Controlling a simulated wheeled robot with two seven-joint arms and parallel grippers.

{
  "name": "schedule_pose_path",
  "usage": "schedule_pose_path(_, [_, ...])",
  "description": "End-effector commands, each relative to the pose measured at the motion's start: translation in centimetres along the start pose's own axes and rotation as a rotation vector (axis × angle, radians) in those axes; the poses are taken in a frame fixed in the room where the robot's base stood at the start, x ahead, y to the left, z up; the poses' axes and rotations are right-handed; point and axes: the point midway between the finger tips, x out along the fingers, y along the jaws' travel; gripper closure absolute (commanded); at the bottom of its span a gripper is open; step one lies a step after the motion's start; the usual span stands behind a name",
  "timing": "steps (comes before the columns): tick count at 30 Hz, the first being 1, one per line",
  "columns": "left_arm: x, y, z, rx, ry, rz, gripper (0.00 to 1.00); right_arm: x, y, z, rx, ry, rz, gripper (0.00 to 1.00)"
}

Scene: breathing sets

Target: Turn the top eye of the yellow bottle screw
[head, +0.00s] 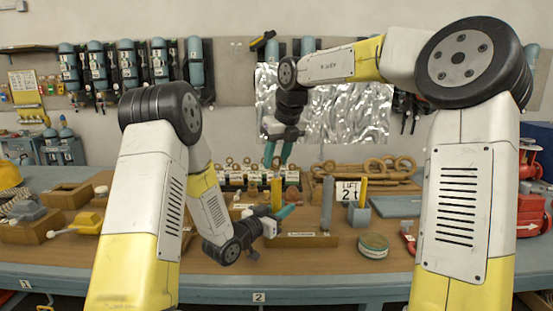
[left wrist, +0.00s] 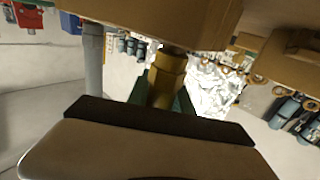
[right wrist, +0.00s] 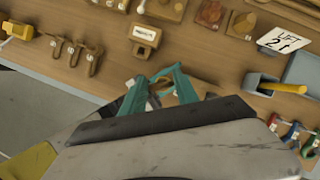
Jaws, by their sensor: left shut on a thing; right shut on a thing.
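The yellow bottle screw (head: 277,192) stands upright above the wooden bench, near the middle of the head view. My left gripper (head: 281,212) comes in low from the left and is shut on its body. In the left wrist view the yellow body (left wrist: 166,78) shows between green fingers. My right gripper (head: 277,163) points down from above and is shut on the top eye. In the right wrist view the eye (right wrist: 165,88) shows partly between the teal fingers, with the rest hidden by the gripper.
A "LIFT 2 t" sign (head: 348,191) and a blue-grey box (head: 359,215) stand to the right. A round tin (head: 374,246) sits near the front edge. Wooden blocks (head: 67,194) lie on the left. Racks with small fittings stand behind the bottle screw.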

Motion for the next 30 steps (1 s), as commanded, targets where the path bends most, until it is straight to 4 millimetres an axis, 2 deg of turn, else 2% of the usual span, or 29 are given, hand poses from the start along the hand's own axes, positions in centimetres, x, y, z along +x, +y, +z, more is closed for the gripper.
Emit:
schedule_pose_path(1, [0.00, 0.09, -0.09, 0.001, 0.002, 0.002, 1.00, 0.46, -0.19, -0.36, -0.036, 0.012, 0.022, 1.00])
schedule_pose_path(30, [0.02, 0.11, -0.15, 0.001, 0.004, 0.003, 1.00, 0.54, -0.09, -0.30, -0.891, 0.010, 0.382, 1.00])
